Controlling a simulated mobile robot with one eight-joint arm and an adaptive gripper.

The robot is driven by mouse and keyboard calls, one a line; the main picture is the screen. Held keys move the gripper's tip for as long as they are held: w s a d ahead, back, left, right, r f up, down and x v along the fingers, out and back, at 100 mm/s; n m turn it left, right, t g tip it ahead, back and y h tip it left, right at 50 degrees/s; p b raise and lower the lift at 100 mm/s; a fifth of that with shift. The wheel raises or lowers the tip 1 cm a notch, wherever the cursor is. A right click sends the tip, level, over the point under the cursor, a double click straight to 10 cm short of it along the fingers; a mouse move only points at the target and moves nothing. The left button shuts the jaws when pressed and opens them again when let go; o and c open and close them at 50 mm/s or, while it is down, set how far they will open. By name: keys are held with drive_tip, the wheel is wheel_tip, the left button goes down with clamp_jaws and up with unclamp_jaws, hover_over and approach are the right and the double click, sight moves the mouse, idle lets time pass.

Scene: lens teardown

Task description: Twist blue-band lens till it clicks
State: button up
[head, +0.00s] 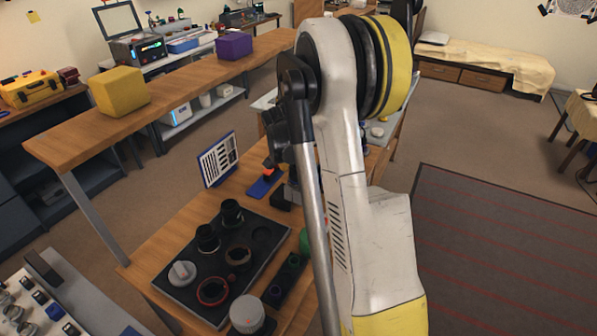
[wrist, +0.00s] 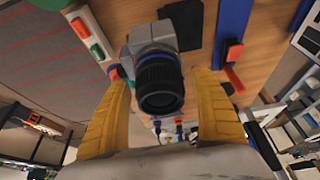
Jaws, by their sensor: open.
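A grey camera body with a black ribbed lens (wrist: 160,82) on its front shows in the wrist view. My gripper (wrist: 161,74) is open, with one yellow finger on each side of the lens. Gaps show between the fingers and the lens, so neither finger visibly grips it. In the head view my own arm hides most of the camera and the lens.
A black tray (head: 262,278) holding several lens parts lies on the wooden table, with a grey knurled cylinder (head: 247,313) near it. A chart card (head: 217,160) stands at the back. A blue strip (wrist: 233,28) with a red piece lies beside the camera.

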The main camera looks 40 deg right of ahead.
drive_tip(key=v, duration=1.2)
drive_tip(key=s+a+r+n+t+y, duration=0.1)
drive_tip(key=s+a+r+n+t, duration=0.2)
drive_tip(key=a, duration=0.5)
drive_tip(key=s+a+r+n+y, duration=0.1)
drive_tip(key=s+a+r+n, duration=0.1)
drive_tip(key=s+a+n, duration=0.45)
drive_tip(key=s+a+f+n+t+y, duration=0.1)
drive_tip(key=s+a+n, duration=0.1)
drive_tip(key=s+a, duration=0.2)
drive_tip(key=s+a+f+n+t+y+b, duration=0.1)
drive_tip(key=s+a+n, duration=0.2)
drive_tip(key=a, duration=0.6)
drive_tip(key=shift+s+a+f+t, duration=0.15)
drive_tip(key=shift+s+a+t, duration=0.25)
drive_tip(key=shift+s, duration=0.55)
